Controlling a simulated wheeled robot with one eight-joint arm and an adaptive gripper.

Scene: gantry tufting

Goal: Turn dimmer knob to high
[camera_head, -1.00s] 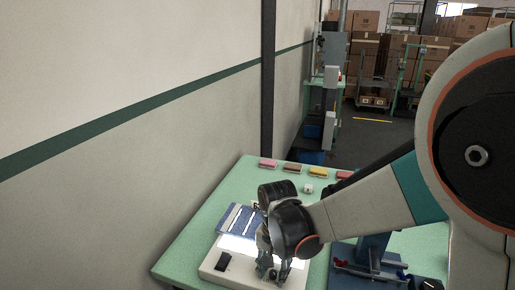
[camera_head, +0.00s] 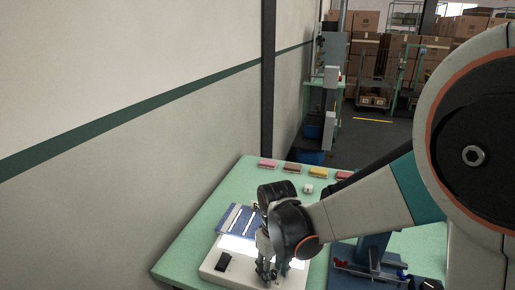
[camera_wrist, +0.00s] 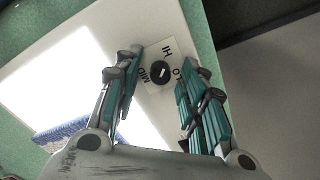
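The dimmer knob (camera_wrist: 160,72) is a small round black dial with a pale mark, on a cream label plate (camera_wrist: 153,87) lettered HI, MID and LO. The mark's exact setting is hard to read. The plate is on the white light box (camera_wrist: 45,77), whose panel glows. In the wrist view my gripper (camera_wrist: 162,62) has its two teal-padded fingers apart, one on each side of the knob, with a gap to it. In the head view my gripper (camera_head: 267,272) points down over the light box's front right part and hides the knob.
Several coloured pads (camera_head: 293,168) line the green table's (camera_head: 195,230) back edge. A blue stand (camera_head: 373,255) is close on the right.

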